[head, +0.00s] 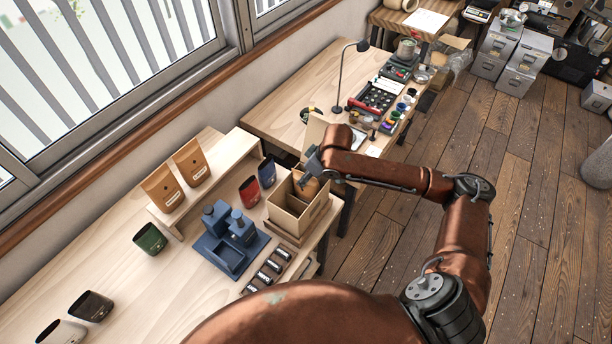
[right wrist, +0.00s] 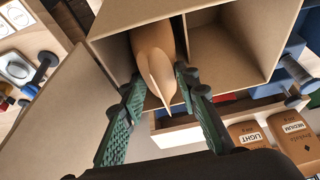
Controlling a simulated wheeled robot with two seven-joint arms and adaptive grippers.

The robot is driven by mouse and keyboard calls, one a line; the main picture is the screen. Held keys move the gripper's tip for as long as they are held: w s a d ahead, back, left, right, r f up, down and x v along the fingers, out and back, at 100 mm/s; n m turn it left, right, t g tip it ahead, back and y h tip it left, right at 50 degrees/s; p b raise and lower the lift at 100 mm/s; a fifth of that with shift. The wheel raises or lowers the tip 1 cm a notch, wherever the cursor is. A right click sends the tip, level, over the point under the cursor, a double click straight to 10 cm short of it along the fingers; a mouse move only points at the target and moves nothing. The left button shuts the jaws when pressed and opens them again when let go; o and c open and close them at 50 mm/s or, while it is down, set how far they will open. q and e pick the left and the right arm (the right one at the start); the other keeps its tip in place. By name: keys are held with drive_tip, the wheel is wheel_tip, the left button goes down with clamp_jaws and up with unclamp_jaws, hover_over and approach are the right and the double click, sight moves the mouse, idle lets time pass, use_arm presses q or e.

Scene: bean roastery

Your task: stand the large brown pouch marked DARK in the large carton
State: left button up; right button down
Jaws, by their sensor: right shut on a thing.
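The large carton (head: 287,221) stands open near the right end of the bench; a divider splits it into compartments in the right wrist view (right wrist: 232,50). A brown pouch (head: 311,188) is inside one compartment, the left one in the right wrist view (right wrist: 153,50). My right gripper (head: 309,172) is shut on the pouch's top edge, with one finger on each side in the right wrist view (right wrist: 158,92). The pouch looks roughly upright; its label and base are hidden, so I cannot tell whether it touches the floor. The other visible compartment looks empty. My left gripper is out of view.
Two tan pouches (head: 162,188) marked LIGHT and MEDIUM stand on a low shelf (head: 217,170). Red (head: 250,191) and blue (head: 267,171) pouches stand beside the carton. A blue device (head: 230,237) is to its left. A second table (head: 290,103) with a lamp lies beyond.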

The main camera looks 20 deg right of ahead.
drive_tip(key=shift+s+f, duration=0.15)
drive_tip(key=c, duration=1.9)
unclamp_jaws()
drive_tip(key=o, duration=0.5)
drive_tip(key=shift+o, duration=0.4)
drive_tip(key=shift+o, duration=1.1)
drive_tip(key=shift+r, duration=0.2)
wheel_tip(320, 180, up, 7)
drive_tip(key=p, duration=0.9)
